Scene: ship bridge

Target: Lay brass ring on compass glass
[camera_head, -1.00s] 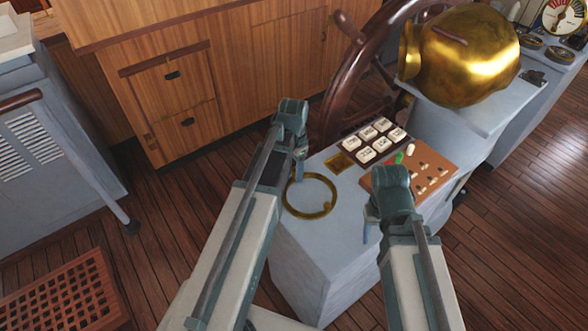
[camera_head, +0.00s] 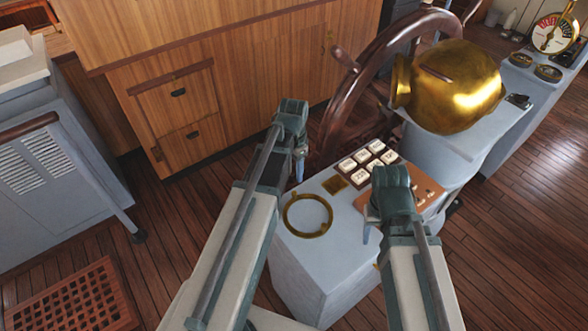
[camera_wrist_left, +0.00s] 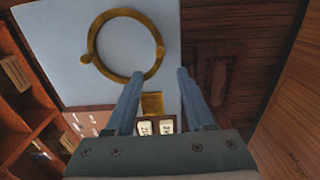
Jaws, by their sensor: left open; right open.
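The brass ring (camera_head: 287,224) lies flat on the blue-grey top of a console (camera_head: 340,233), near its left edge. It has small lugs on its rim. No compass glass can be clearly made out.
White labelled keys (camera_head: 362,166), a brass plate (camera_head: 334,185) and a brown pegged board (camera_head: 432,200) sit on the console. A wooden wheel (camera_head: 345,95) and a large brass housing (camera_head: 455,85) stand behind. Wooden floor lies open at right.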

